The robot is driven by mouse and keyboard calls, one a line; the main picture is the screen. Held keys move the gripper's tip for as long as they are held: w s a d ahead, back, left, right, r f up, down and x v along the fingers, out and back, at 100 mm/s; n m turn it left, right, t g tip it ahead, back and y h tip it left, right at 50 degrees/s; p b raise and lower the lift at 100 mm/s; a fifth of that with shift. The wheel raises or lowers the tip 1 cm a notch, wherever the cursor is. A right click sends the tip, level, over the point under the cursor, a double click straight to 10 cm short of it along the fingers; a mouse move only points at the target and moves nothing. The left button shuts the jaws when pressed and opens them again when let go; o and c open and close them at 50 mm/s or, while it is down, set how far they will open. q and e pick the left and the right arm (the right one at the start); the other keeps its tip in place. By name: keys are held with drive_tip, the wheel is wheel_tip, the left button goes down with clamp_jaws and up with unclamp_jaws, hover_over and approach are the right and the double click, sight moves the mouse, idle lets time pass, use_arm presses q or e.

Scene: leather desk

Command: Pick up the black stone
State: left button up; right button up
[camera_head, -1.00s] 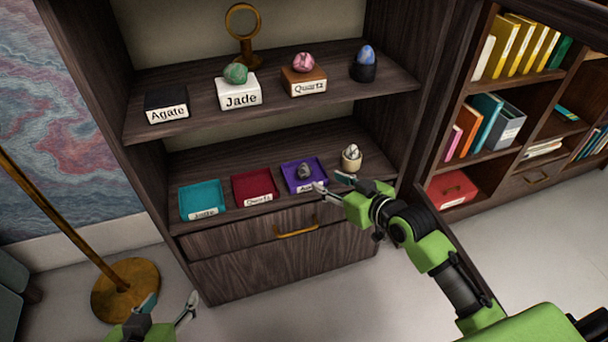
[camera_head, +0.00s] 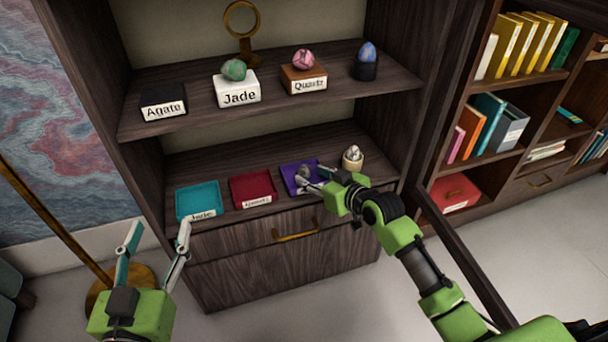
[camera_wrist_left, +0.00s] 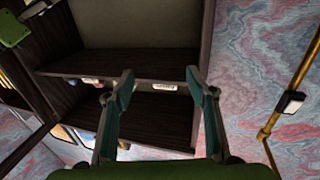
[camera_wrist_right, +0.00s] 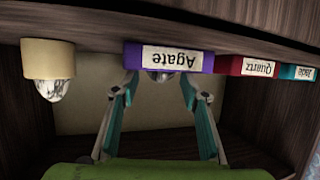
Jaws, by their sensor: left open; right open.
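The dark, blackish stone (camera_head: 304,172) lies in the purple tray (camera_head: 286,181) on the lower shelf. In the right wrist view, which is upside down, the stone (camera_wrist_right: 160,76) shows partly behind the rim of the tray labelled Agate (camera_wrist_right: 200,62). My right gripper (camera_head: 312,179) is open at the tray, its fingers to either side of the stone in its wrist view; whether they touch it I cannot tell. My left gripper (camera_head: 157,230) is open and empty in front of the cabinet at the lower left.
A teal tray (camera_head: 198,198) and a red tray (camera_head: 252,189) stand left of the purple one. A pale holder with a whitish stone (camera_head: 352,158) stands to its right. The upper shelf (camera_head: 200,108) above carries labelled stands, several with stones. A brass lamp pole (camera_head: 40,213) stands left.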

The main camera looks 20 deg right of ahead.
sight(309, 175)
drive_tip(key=b+x, duration=0.1)
drive_tip(key=x, duration=0.2)
drive_tip(key=shift+w+a, duration=0.1)
use_arm(q)
wheel_tip(309, 175, up, 7)
drive_tip(key=s+t+h, duration=0.1)
drive_tip(key=t, duration=0.2)
drive_tip(key=shift+d+r+t+h, duration=0.15)
drive_tip(key=shift+d+t+h, duration=0.15)
use_arm(e)
drive_tip(key=shift+c, duration=0.4)
drive_tip(key=c, duration=0.9)
